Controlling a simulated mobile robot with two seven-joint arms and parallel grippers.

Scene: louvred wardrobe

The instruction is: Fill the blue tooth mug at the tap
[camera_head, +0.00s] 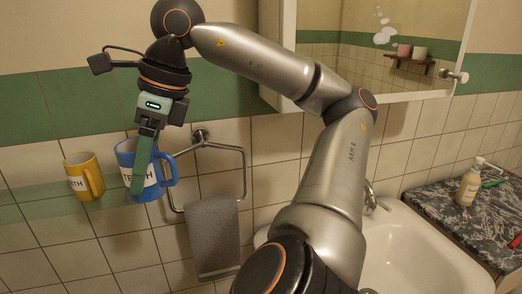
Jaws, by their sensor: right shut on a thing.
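The far finger is hidden. I cannot tell whether the mug rests on the glass or hangs just above it. The tap (371,197) is at the back of the white basin (425,257), partly hidden behind my right arm. My left gripper is out of view.
A yellow mug (84,178) stands left of the blue one. A towel ring (243,165) with a grey towel (213,235) hangs to its right. A mirror cabinet (285,50) is above. A soap bottle (467,188) stands on the dark marbled counter (440,208).

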